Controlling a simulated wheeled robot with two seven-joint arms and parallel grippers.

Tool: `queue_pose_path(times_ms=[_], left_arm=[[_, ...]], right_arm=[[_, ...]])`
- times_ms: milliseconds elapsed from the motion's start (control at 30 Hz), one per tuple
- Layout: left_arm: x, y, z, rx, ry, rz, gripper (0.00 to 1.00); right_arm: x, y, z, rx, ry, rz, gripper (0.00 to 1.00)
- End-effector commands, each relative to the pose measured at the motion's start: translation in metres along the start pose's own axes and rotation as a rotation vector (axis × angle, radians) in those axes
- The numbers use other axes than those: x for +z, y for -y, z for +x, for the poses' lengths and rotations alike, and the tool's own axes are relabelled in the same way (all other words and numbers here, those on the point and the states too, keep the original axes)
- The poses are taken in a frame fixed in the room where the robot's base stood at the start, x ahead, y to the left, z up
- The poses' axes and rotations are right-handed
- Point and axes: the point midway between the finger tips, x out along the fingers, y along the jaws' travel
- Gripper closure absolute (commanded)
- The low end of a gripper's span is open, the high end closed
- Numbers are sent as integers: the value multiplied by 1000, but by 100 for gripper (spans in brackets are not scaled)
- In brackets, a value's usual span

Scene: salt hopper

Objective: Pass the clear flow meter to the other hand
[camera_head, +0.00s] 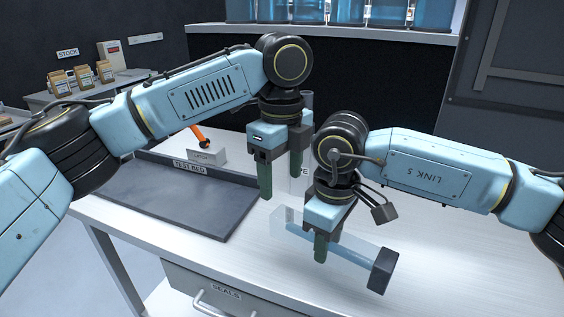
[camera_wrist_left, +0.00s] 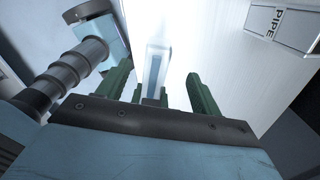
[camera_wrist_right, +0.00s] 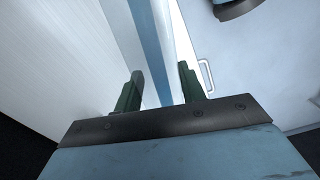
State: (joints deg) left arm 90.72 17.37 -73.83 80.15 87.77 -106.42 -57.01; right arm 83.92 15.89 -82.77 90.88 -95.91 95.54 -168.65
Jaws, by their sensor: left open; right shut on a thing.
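The clear flow meter (camera_head: 345,252) is a see-through bar with a blue core and a dark end cap on its right. It is tilted in the head view, above the table's front part. My right gripper (camera_head: 326,246) is shut on its middle from above. The right wrist view shows the flow meter (camera_wrist_right: 150,45) running between the fingers. My left gripper (camera_head: 281,184) is open and empty, behind and left of the flow meter, apart from it. In the left wrist view the flow meter (camera_wrist_left: 155,65) shows beyond the gap between the open fingers (camera_wrist_left: 162,88).
A dark tray labelled TEST BED (camera_head: 195,205) lies on the white table to the left, with an orange-handled thing (camera_head: 200,137) behind it. A white block marked PIPE (camera_wrist_left: 283,25) stands behind my grippers. A drawer labelled SEALS (camera_head: 228,297) is below. The table at right is clear.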

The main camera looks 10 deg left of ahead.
Motion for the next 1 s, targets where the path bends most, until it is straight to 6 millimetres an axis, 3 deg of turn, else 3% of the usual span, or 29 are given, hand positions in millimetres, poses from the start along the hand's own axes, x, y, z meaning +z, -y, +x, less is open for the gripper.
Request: queue_pose_path(times_ms=[300, 500, 933, 1000], left_arm=[[0, 0, 62, 1, -2, -3, 35], [0, 0, 88, 0, -2, -5, 35], [0, 0, 99, -2, -2, -5, 35], [0, 0, 99, -2, -2, -5, 41]], right_arm=[[0, 0, -1, 1, -1, 0, 93], [0, 0, -1, 1, -1, 0, 93], [0, 0, -1, 1, -1, 0, 93], [0, 0, -1, 1, -1, 0, 93]])
